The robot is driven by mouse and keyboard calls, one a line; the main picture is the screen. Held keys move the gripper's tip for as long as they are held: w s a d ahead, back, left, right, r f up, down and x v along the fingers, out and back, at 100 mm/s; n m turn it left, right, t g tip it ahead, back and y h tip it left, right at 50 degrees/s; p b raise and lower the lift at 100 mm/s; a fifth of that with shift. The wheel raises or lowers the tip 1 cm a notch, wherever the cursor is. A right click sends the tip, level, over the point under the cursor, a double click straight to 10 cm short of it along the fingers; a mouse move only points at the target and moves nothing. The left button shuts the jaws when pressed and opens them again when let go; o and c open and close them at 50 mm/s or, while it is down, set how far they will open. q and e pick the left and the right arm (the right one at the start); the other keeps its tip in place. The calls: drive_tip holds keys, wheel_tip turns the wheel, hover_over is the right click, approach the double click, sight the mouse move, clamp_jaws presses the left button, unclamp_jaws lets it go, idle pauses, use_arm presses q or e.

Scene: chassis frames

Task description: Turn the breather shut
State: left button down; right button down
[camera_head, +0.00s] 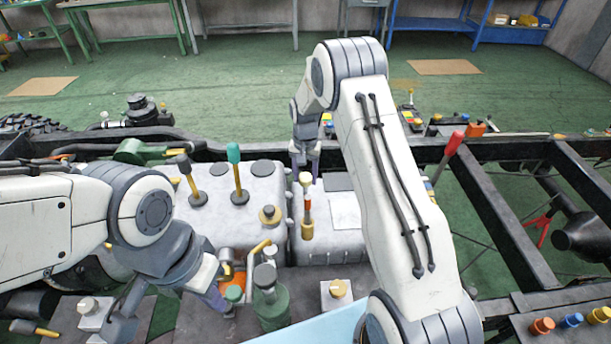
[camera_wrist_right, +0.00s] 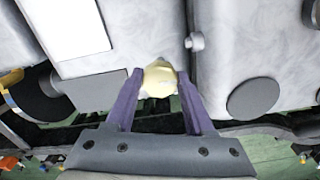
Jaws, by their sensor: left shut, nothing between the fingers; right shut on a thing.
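The breather appears to be a pale yellow rounded cap (camera_wrist_right: 159,80) at the edge of a grey block in the right wrist view. My right gripper (camera_wrist_right: 158,84) is shut on it, with a purple finger on each side. In the head view my right gripper (camera_head: 307,168) reaches down at the far side of the grey housing (camera_head: 343,240), and my arm hides part of that spot. My left gripper (camera_head: 226,308) is shut and empty at the lower left, close to a green-topped knob (camera_head: 233,293); its fingertips are partly hard to make out.
A red-and-yellow lever (camera_head: 307,215) stands just in front of my right gripper. Levers with a teal knob (camera_head: 234,153) and a dark knob (camera_head: 183,164) rise to the left. A green bottle-like part (camera_head: 271,308) stands beside my left gripper. Black frame rails (camera_head: 490,215) run right.

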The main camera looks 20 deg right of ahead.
sight(305, 177)
idle(0.3)
drive_tip(key=shift+c, duration=1.4)
unclamp_jaws()
wheel_tip(305, 177, up, 9)
drive_tip(key=shift+r+b, duration=0.1)
drive_tip(key=shift+b, duration=0.8)
drive_tip(key=shift+r, duration=0.65)
